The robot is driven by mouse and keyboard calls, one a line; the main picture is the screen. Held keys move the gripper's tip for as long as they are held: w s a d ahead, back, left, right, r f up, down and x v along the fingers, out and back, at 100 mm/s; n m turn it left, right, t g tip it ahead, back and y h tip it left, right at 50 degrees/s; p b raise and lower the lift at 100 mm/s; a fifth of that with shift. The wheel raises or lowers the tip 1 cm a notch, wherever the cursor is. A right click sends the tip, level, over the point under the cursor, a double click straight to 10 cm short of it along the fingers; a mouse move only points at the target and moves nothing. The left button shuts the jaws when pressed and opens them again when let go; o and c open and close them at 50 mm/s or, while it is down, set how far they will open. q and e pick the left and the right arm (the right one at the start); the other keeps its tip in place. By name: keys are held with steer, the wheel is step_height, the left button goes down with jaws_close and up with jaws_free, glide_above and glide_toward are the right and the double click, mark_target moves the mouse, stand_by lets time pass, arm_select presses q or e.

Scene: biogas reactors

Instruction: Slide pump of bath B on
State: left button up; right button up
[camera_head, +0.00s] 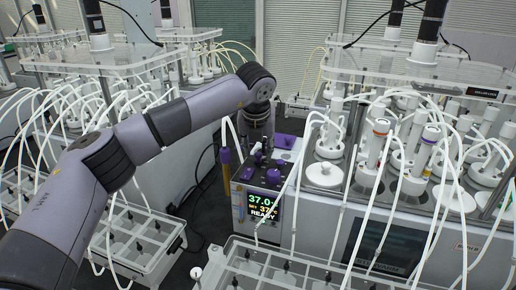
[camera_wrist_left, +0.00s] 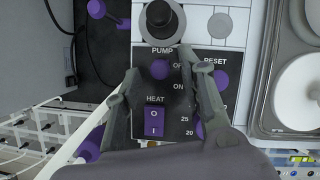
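The pump slider (camera_wrist_left: 160,69) is a purple knob under the word PUMP in the left wrist view. It sits at the OFF mark, above the ON mark. My left gripper (camera_wrist_left: 159,64) points down at the panel, its fingers apart on either side of the slider with nothing clearly gripped. Whether a finger touches the knob, I cannot tell. In the head view my left gripper (camera_head: 257,128) is over the rear of the control unit (camera_head: 262,222), whose display reads about 37 and READY. No bath letter is readable. My right gripper is not in view.
The purple HEAT rocker (camera_wrist_left: 154,122) lies just below the slider, between the fingers. The purple RESET button (camera_wrist_left: 222,80) is just right of the right finger. A black round knob (camera_wrist_left: 160,20) stands above. White tubes and reactor bottles crowd the bath on the right.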

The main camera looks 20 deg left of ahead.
arm_select(q)
jaws_close()
stand_by(0.7)
